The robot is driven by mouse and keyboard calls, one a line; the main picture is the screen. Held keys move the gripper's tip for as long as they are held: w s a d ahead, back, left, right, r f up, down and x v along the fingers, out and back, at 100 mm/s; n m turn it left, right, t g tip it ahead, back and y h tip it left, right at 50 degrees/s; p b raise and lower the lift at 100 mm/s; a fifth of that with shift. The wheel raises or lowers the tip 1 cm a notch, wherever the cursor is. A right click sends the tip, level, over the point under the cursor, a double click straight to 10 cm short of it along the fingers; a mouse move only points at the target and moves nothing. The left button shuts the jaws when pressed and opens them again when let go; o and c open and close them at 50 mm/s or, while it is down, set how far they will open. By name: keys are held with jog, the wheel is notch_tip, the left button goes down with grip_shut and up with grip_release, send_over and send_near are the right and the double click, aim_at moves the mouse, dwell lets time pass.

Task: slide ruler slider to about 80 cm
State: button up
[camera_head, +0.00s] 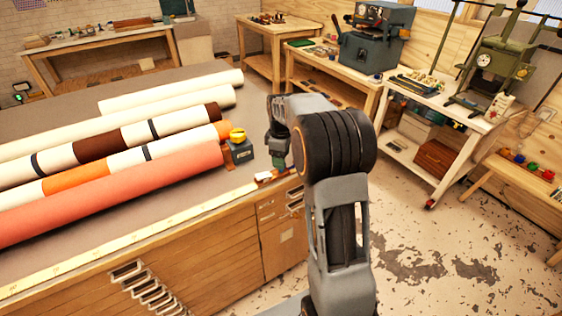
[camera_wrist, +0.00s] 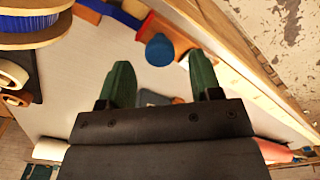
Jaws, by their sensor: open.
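A pale ruler (camera_head: 130,237) runs along the front edge of the workbench. A small white and red piece (camera_head: 264,177), which looks like the slider, sits at the ruler's right part, close to my gripper (camera_head: 281,160). The ruler's marks are too small to read. In the wrist view my gripper (camera_wrist: 162,80) shows two green fingers apart, with nothing held between them. A pale strip along the bench edge (camera_wrist: 245,82) runs to the right of the fingers there. I cannot clearly make out the slider in the wrist view.
Several rolls lie on the bench, the nearest a salmon roll (camera_head: 110,193). A dark box (camera_head: 240,152) with a yellow piece on top (camera_head: 237,135) stands beside their right ends. In the wrist view a blue round thing (camera_wrist: 160,49) lies beyond the fingers.

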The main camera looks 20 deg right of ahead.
jog(key=shift+f, duration=1.2)
jog(key=shift+c, duration=0.4)
grip_shut()
